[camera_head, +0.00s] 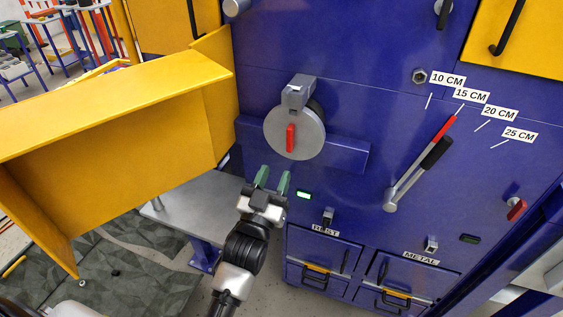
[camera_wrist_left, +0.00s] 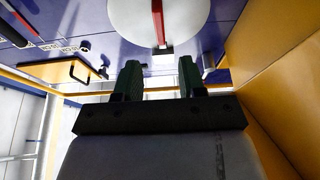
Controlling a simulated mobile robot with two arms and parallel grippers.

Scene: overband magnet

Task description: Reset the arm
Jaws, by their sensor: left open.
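My left gripper (camera_head: 271,181) is open and empty, with green fingers. It is in front of the blue machine (camera_head: 350,100), just below a round grey disc (camera_head: 309,140) with a red handle (camera_head: 291,138). In the left wrist view the two green fingers (camera_wrist_left: 160,80) stand apart. The white disc (camera_wrist_left: 190,22) and its red strip (camera_wrist_left: 158,20) lie beyond them, and no contact shows. My right gripper is in neither view.
A yellow chute (camera_head: 120,100) stands left of the gripper. A lever with a red tip (camera_head: 420,160) sits right, beside centimetre labels (camera_head: 498,114). Drawers labelled REST (camera_head: 325,255) and METAL (camera_head: 410,275) are below. A grey plate (camera_head: 200,210) lies under the chute.

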